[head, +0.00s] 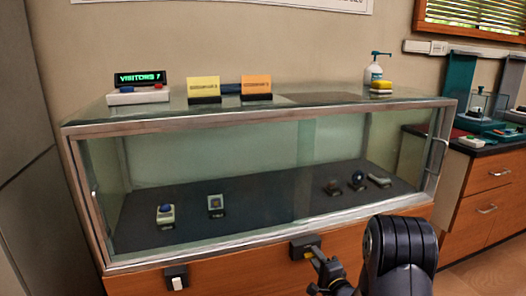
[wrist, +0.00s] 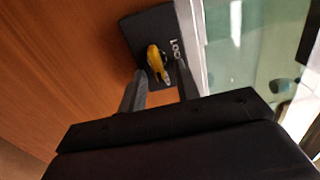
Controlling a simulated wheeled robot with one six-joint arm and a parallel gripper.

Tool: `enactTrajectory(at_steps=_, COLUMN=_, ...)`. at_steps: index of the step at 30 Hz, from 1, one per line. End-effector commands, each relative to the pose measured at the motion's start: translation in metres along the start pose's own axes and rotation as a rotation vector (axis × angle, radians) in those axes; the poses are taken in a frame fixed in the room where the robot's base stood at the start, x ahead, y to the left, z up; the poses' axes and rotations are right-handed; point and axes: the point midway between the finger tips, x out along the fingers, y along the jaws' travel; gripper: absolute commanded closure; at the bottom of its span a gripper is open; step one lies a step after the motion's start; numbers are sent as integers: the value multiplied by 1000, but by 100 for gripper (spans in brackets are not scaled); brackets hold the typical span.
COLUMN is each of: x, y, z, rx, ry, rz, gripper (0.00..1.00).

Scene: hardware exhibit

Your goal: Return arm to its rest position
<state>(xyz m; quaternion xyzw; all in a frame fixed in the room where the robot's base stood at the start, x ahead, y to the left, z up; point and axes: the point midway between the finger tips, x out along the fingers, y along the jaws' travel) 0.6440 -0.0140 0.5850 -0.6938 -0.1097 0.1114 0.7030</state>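My gripper (head: 326,272) is in front of the wooden base of the display case, just below and right of a black lock box (head: 304,241). In the wrist view my gripper (wrist: 161,74) has its two grey fingers apart, with a gap between them. A yellow key (wrist: 155,63) sticks out of the black lock plate (wrist: 143,26), at the gap between the fingertips. The fingers do not look closed on it. My dark arm comes in from the lower right of the head view.
The glass display case (head: 262,119) holds several small exhibits. On its top stand a visitor counter (head: 139,88), yellow and orange cards, and a soap bottle (head: 374,72). A white switch (head: 177,281) is at the lower left. A wooden drawer cabinet (head: 483,200) stands at right.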

Motion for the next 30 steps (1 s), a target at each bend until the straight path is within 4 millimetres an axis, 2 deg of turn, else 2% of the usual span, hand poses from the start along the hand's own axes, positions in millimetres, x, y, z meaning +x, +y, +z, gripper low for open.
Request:
enactTrajectory(at_steps=12, x=-2, y=0, z=0, rx=-20, ry=0, rz=0, gripper=69)
enactTrajectory(at_steps=17, x=-11, y=-1, z=0, rx=4, ry=0, rz=1, gripper=69)
enactTrajectory(at_steps=20, x=-26, y=-1, z=-1, rx=4, ry=3, rz=2, gripper=69)
enactTrajectory(at_steps=30, x=-93, y=-1, z=-1, rx=5, ry=4, rz=4, gripper=69)
